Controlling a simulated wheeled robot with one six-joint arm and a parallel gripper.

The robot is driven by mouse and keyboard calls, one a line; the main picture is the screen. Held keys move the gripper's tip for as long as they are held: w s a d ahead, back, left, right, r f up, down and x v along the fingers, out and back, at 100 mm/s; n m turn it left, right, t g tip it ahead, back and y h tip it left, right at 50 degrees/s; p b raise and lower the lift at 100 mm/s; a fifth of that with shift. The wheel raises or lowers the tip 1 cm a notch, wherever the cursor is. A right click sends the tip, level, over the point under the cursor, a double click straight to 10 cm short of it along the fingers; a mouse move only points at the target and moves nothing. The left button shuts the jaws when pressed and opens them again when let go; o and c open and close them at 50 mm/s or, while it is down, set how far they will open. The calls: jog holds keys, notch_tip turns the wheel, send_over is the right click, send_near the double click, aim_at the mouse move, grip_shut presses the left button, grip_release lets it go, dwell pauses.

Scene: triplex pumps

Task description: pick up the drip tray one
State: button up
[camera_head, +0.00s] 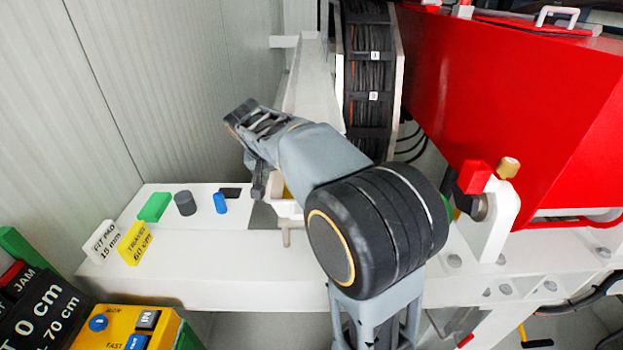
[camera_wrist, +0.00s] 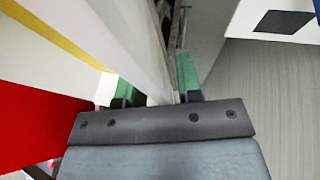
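A small white tray-like piece (camera_head: 285,208) with a yellow patch shows on the white frame, partly hidden behind my arm. I cannot tell for sure that it is the drip tray one. My gripper (camera_head: 258,188) is above and to the left of this piece, apart or touching I cannot tell. In the wrist view my gripper (camera_wrist: 158,88) has its two green-padded fingers spread apart. Pale surfaces show beyond and between them, but I see nothing clearly clamped.
A white beam (camera_head: 210,270) carries a green block (camera_head: 155,207), a dark grey cylinder (camera_head: 185,203), a blue cylinder (camera_head: 220,203) and a yellow label block (camera_head: 134,243). A red housing (camera_head: 520,90) stands right; a ribbed wall (camera_head: 170,80) stands behind on the left.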

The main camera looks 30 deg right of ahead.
grip_shut()
jog(key=shift+r, duration=0.25)
dwell(0.7)
jog(key=shift+r, duration=1.1)
jog(key=shift+s+r, duration=0.1)
jog(key=shift+r, duration=0.3)
jog(key=s+a+r+b, duration=0.2)
jog(key=s+a+r, duration=0.2)
jog(key=s+r, duration=0.5)
jog(key=shift+s+r+b, duration=0.2)
jog(key=shift+s+b, duration=0.15)
jog(key=shift+s, duration=1.6)
